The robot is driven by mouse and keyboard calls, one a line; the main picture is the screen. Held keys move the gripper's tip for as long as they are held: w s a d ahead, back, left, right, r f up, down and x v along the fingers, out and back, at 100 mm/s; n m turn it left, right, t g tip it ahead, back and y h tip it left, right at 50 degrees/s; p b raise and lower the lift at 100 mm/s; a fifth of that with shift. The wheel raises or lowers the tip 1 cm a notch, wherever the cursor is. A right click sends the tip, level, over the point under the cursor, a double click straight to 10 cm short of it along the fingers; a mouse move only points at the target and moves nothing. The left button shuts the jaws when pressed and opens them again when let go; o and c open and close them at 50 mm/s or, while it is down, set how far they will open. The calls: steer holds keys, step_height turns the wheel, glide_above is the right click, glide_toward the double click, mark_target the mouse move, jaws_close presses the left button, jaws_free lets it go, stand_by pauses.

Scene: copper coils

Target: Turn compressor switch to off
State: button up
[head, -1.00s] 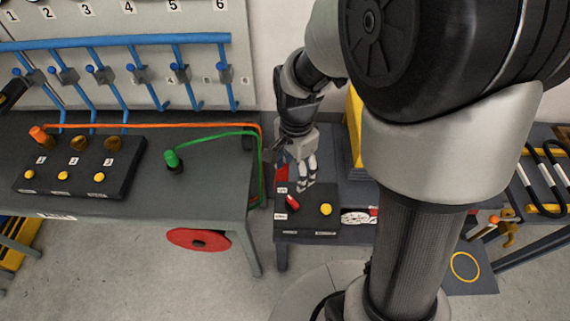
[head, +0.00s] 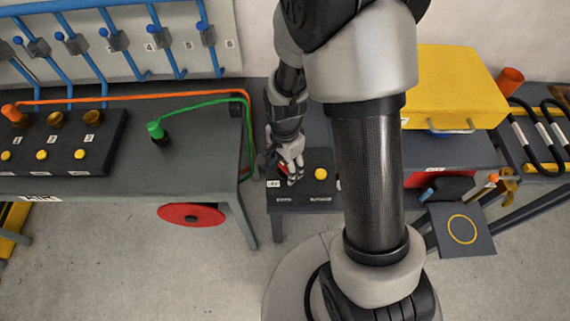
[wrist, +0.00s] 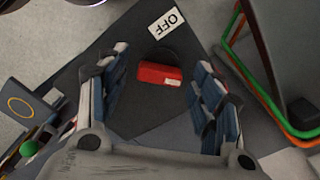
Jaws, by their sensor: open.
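The compressor switch is a red knob (wrist: 158,74) on a dark panel (wrist: 150,118). It lies between my fingers in the wrist view, with a small white mark near its right end. A white OFF label (wrist: 166,22) is just beyond it; the knob's body lies crosswise below the label. In the head view the knob (head: 283,167) is mostly hidden by my gripper (head: 291,175), which is low over the panel. My gripper is open around the knob, with gaps on both sides in the wrist view.
A yellow button (head: 320,174) is just right of my gripper. A workbench (head: 205,165) with orange and green cables stands to the left. A yellow box (head: 455,85) stands to the right. A red disc (head: 192,216) is under the workbench.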

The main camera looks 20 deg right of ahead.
steer(key=c, duration=1.1)
steer(key=shift+o, duration=0.2)
steer(key=shift+n, duration=0.3)
steer(key=n, duration=0.4)
steer(key=n+p, duration=0.1)
steer(key=n, duration=0.8)
steer(key=shift+n, duration=2.1)
